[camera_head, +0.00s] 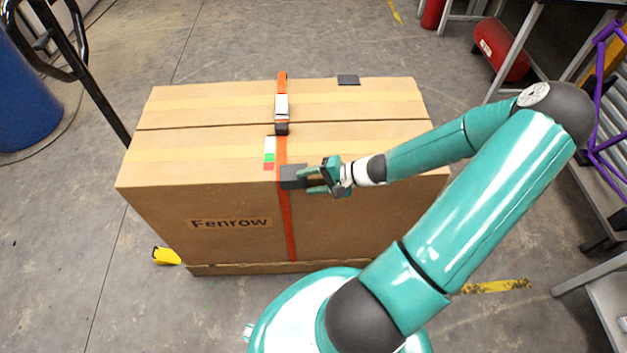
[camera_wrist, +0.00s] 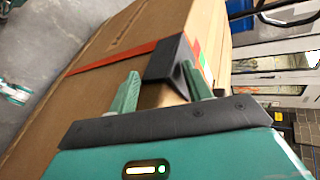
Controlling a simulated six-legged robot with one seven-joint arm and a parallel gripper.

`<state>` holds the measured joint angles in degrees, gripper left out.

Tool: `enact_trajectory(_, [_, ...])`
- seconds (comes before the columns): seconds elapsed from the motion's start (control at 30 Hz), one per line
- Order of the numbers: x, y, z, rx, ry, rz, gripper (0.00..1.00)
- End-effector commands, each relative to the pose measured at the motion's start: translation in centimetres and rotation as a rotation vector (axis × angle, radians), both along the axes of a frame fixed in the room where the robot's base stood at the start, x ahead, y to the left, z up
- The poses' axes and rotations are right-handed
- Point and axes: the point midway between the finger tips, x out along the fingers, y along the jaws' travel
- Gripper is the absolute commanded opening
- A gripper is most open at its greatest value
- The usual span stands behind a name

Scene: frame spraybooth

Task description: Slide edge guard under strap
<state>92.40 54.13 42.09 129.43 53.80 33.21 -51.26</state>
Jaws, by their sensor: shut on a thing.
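The dark edge guard (camera_head: 293,177) is an angled piece at the carton's front top edge, by the orange strap (camera_head: 291,225). My gripper (camera_head: 313,181) is shut on the guard from the right. In the wrist view, the guard (camera_wrist: 166,60) sits between my fingertips (camera_wrist: 161,72), and the strap (camera_wrist: 115,57) runs up to its far side. The guard's left end meets or overlaps the strap; I cannot tell whether it is under or over it. The strap runs over the top and down the front of the large carton (camera_head: 350,225).
A buckle (camera_head: 282,107) is on the strap on top. A second dark piece (camera_head: 348,80) lies at the carton's back edge. A colored label (camera_head: 269,153) is left of the strap. A yellow object (camera_head: 166,256) is on the floor at left. A bench stands at right.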

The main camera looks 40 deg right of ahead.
Motion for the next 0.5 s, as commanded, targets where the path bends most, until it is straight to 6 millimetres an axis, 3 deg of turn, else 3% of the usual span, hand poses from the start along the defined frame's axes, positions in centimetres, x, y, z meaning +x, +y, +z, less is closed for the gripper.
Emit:
enact_trajectory(0.1, [0.0,-0.01,-0.02,-0.001,0.001,0.0,0.36])
enact_trajectory(0.13, [0.0,-0.01,-0.02,-0.001,0.001,0.0,0.53])
enact_trajectory(0.23, [0.01,0.0,-0.02,-0.001,0.001,0.0,0.73])
enact_trajectory(0.5, [-0.02,-0.01,0.0,0.0,0.0,0.0,0.75])
